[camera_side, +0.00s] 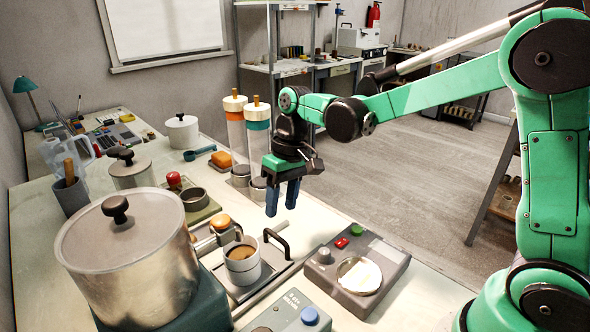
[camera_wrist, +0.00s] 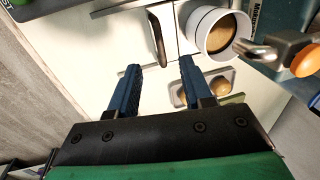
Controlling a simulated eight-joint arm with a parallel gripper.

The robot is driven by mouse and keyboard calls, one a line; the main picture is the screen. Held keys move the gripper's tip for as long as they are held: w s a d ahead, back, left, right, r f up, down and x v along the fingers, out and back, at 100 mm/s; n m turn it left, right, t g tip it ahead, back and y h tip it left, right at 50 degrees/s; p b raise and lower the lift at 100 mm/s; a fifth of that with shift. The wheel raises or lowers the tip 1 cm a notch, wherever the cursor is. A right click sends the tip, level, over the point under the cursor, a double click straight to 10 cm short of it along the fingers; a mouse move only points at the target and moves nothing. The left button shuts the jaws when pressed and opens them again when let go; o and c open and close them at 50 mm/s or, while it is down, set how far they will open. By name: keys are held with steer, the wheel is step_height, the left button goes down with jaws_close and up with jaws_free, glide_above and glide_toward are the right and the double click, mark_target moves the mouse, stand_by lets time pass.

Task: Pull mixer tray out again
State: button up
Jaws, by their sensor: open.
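The mixer tray (camera_side: 271,266) is a flat pale plate on the table with a black bar handle (camera_side: 277,243) at its right end. A white cup (camera_side: 242,264) with brown contents stands upright on it. My gripper (camera_side: 281,200) is open and empty, its blue fingers pointing down, above and apart from the handle. In the wrist view the handle (camera_wrist: 157,36) lies beyond the gap between the blue fingertips (camera_wrist: 158,66), and the cup (camera_wrist: 212,32) is just right of it.
A metal stirring arm with an orange knob (camera_side: 220,222) is beside the cup. A control box with a blue button (camera_side: 310,316) sits in front, a grey scale (camera_side: 376,278) right of the tray. A large lidded pot (camera_side: 130,265) stands left, tall tube jars (camera_side: 257,130) behind.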

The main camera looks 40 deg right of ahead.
mark_target(277, 235)
steer(key=shift+a+f, duration=0.15)
steer(key=shift+f, duration=0.75)
steer(key=shift+a+f, duration=0.2)
steer(key=shift+f, duration=0.7)
steer(key=shift+a+f, duration=0.15)
steer(key=shift+f, duration=0.75)
jaws_close()
